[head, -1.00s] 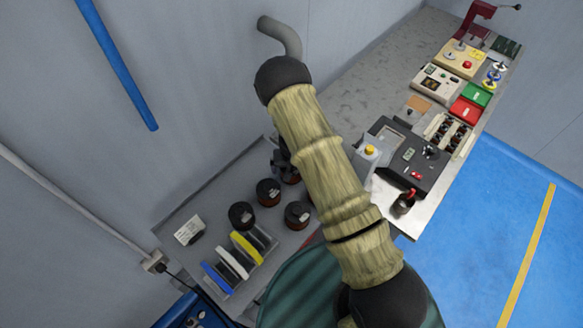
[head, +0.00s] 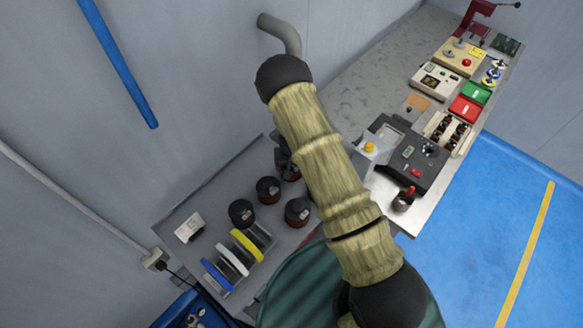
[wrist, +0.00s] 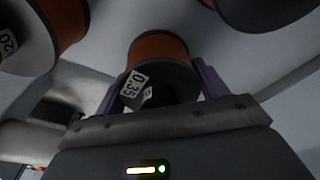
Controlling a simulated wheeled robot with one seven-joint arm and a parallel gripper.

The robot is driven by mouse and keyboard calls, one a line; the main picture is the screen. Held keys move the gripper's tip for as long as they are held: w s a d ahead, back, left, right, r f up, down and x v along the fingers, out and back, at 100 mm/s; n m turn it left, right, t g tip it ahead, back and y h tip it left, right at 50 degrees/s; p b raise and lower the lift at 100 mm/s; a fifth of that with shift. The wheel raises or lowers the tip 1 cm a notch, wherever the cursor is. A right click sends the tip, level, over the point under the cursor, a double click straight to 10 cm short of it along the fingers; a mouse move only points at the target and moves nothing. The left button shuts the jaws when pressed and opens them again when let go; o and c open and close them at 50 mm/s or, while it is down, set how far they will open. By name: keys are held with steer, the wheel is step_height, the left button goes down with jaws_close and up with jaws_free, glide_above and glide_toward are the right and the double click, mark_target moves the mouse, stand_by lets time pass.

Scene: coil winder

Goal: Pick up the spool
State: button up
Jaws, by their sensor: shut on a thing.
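In the wrist view a dark spool (wrist: 158,84) with copper-coloured winding and a white "0.35" label sits between the two purplish fingers of my gripper (wrist: 158,90). The fingers are shut on it, one on each side. In the head view my gripper (head: 285,158) is a dark shape at the back of the bench, partly hidden by my arm. The held spool is mostly hidden there. I cannot tell whether it touches the bench.
Other dark spools (head: 268,190) stand close by on the bench, also at the wrist view's upper left (wrist: 25,35) and upper right (wrist: 262,12). A rack with yellow, white and blue discs (head: 232,262) stands in front. A black machine (head: 412,157) is to the right.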

step_height(320, 180, up, 10)
steer(key=shift+r+b, duration=0.1)
steer(key=shift+b, duration=1)
steer(key=shift+w, duration=0.15)
